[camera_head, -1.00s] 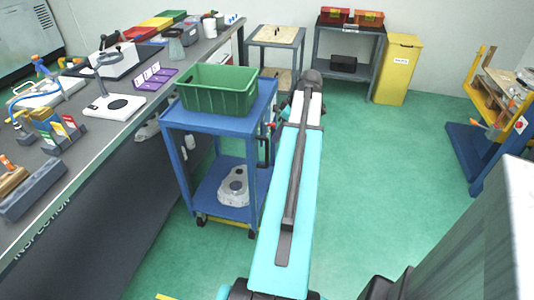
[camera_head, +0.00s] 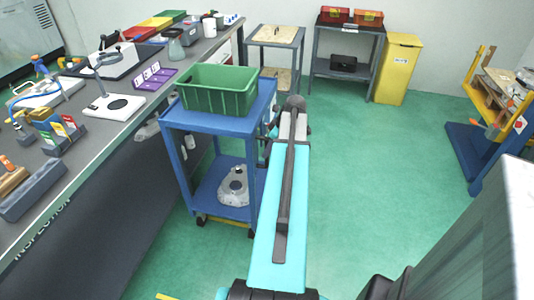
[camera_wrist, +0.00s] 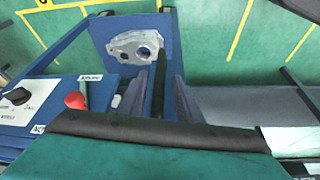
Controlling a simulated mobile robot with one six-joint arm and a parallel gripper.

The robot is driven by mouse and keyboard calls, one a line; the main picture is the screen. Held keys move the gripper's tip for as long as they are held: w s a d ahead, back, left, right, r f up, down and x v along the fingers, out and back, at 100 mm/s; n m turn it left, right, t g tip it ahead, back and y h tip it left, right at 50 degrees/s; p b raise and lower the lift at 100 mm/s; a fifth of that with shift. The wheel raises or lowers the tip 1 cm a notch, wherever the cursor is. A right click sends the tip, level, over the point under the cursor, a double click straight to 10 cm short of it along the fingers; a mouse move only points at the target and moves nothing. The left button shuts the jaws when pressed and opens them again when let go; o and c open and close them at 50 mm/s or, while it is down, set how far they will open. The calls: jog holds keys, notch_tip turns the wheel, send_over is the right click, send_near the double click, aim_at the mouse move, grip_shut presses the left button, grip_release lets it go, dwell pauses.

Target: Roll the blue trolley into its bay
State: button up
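The blue trolley (camera_head: 215,122) stands beside the long bench, with a green crate (camera_head: 218,97) on its top and a grey casting (camera_head: 234,187) on its lower shelf. The casting also shows in the wrist view (camera_wrist: 136,46). My turquoise arm reaches along the trolley's right side and hides part of it. My gripper (camera_wrist: 160,100) is close to the trolley; two blue-grey finger-like parts flank a dark upright bar (camera_wrist: 160,75). Whether they press on the bar is unclear. In the head view the gripper is hidden behind the arm. I cannot tell which floor area is the bay.
The bench (camera_head: 105,135) runs close along the trolley's left. A grey table (camera_head: 272,45), a grey shelf (camera_head: 345,50) and a yellow bin (camera_head: 397,68) stand at the back. A blue-and-yellow stand (camera_head: 480,140) is at right. Yellow floor lines (camera_wrist: 240,35) show; floor right of the arm is clear.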

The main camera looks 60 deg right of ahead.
aim_at(267, 165)
jog(key=shift+x, duration=1.5)
grip_shut()
